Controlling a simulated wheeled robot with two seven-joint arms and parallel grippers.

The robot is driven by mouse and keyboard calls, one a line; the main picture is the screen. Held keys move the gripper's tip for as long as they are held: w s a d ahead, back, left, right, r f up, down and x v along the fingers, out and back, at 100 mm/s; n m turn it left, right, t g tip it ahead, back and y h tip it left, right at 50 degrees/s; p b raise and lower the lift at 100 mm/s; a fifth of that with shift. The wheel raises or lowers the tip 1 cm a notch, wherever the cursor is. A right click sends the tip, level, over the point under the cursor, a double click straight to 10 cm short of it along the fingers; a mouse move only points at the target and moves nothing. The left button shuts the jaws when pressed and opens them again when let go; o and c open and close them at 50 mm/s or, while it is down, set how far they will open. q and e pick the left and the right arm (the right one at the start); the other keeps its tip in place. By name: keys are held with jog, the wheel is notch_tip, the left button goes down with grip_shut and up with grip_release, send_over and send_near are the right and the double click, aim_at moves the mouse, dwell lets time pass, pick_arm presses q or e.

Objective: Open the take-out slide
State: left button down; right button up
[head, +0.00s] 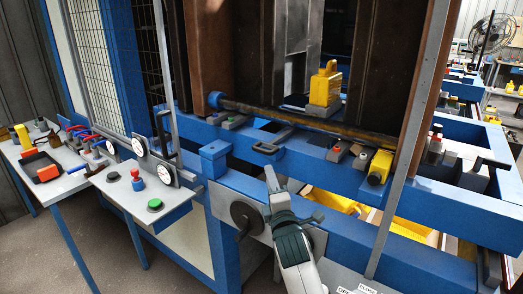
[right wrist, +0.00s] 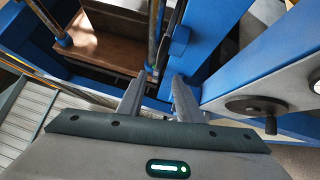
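I cannot tell for sure which part is the take-out slide. My right gripper (head: 294,194) is in front of the frame, below and to the right of this handle. In the right wrist view my right gripper (right wrist: 158,77) has its two fingers apart with nothing between them. Its fingertips appear over the inner edge of a blue beam (right wrist: 178,55); contact is unclear. My left gripper is not in view.
A crank wheel (head: 246,214) sits on the front panel, left of my right gripper. OPEN and CLOSE labels (head: 357,290) show at the bottom edge. A grey upright post (head: 400,165) stands to the right. A panel with buttons (head: 140,190) projects at left.

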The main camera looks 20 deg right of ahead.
aim_at(261, 150)
jog(key=shift+w+d+r+p, duration=0.3)
jog(key=shift+w+p, duration=0.35)
jog(key=shift+w, duration=1.85)
jog(key=shift+w+d+r+p, duration=0.3)
jog(key=shift+w+p, duration=0.4)
jog(key=shift+w, duration=1.85)
jog(key=shift+w+d+r+p, duration=0.3)
jog(key=shift+w+p, duration=0.35)
jog(key=shift+w, duration=1.85)
grip_shut()
